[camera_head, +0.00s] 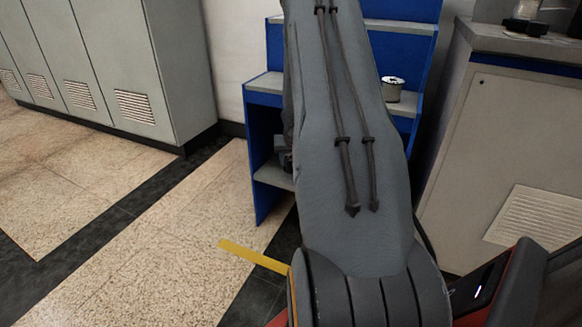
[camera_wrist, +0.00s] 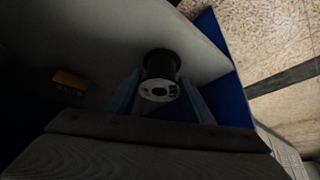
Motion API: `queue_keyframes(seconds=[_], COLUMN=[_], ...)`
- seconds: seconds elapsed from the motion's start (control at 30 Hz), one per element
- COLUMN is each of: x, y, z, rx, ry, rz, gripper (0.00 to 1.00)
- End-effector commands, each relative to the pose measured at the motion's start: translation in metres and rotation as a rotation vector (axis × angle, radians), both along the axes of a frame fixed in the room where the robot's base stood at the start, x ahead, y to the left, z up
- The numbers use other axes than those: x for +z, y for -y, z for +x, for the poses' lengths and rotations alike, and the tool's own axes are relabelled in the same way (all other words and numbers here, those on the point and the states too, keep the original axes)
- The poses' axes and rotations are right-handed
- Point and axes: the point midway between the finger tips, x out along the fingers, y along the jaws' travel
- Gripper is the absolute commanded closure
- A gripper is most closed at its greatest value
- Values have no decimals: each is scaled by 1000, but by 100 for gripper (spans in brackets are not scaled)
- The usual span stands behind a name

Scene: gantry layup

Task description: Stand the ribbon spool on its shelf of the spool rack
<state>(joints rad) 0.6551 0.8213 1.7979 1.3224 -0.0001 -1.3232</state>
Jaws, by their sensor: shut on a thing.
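In the wrist view, the ribbon spool (camera_wrist: 161,67) has a dark winding and a pale end flange with a dark centre hole facing the camera. My gripper (camera_wrist: 163,90) is shut on it, with a bluish finger on each side. The spool is over a grey shelf (camera_wrist: 205,58) of the spool rack; whether its far end touches the shelf cannot be told. In the head view, the blue spool rack (camera_head: 262,130) stands behind my arm, with pale shelves at several heights. My arm hides its middle, and the gripper and held spool cannot be made out there.
Another spool (camera_head: 392,89), pale-topped, stands on a rack shelf right of my arm. Grey cabinets (camera_head: 110,70) stand left, a grey counter (camera_head: 500,120) right. A yellow strip (camera_head: 250,254) shows beside my arm. Left floor is clear.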

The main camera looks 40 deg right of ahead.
Motion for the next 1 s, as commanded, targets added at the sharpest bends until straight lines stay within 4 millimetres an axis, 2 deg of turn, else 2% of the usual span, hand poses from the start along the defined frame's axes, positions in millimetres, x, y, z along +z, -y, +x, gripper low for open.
queue_keyframes(seconds=[0.03,0.1,0.3,0.87,0.9,1.0], x=[-10,-16,-25,-29,-29,-29], y=[0,0,0,0,0,0], z=[1,1,1,0,0,0], rx=[-1,-1,-2,-1,-1,-1], ry=[0,0,1,0,0,0], rz=[0,1,1,1,1,1], gripper=[75,75,75,75,50,35])
